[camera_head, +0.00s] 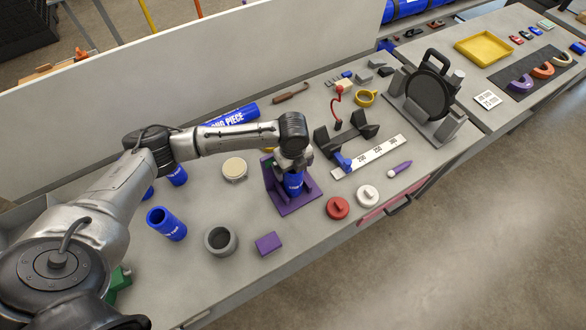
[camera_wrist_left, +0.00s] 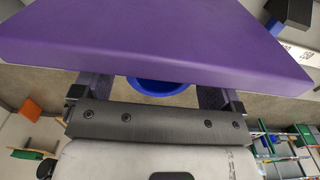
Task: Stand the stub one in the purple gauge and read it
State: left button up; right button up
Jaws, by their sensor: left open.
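The purple gauge (camera_head: 309,189) stands on the bench, with a flat base and an upright back wall. A blue stub (camera_head: 293,184) stands upright on its base, close to the wall. My left gripper (camera_head: 292,170) is over the stub's upper part, open, with its fingers around it. In the left wrist view the gauge's purple face (camera_wrist_left: 160,35) fills the top, and part of the stub's blue rim (camera_wrist_left: 160,87) shows between the open fingers. The arm hides the stub's top, and no reading can be made out. My right gripper is not in view.
Another blue stub (camera_head: 166,223) and a grey ring (camera_head: 220,240) stand left of the gauge. A purple block (camera_head: 268,243) lies in front. Red (camera_head: 338,207) and white (camera_head: 367,196) knobbed discs, a white ruler (camera_head: 370,156) and a black clamp (camera_head: 345,145) lie to the right.

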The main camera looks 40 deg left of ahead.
pick_arm(q)
notch_tip(320, 180, up, 10)
jog(key=s+d+f+n+t+h, duration=0.25)
jog(key=s+d+f+n, duration=0.35)
jog(key=s+d+f, duration=0.6)
jog(key=s+a+f+n+y, duration=0.1)
jog(key=s+a+n, duration=0.1)
jog(key=s+n, duration=0.4)
jog(key=s+a+f+n+t+y, duration=0.1)
jog(key=s+n, duration=0.6)
jog(key=s, duration=0.1)
jog(key=shift+s+a, duration=0.3)
jog(key=shift+a, duration=0.05)
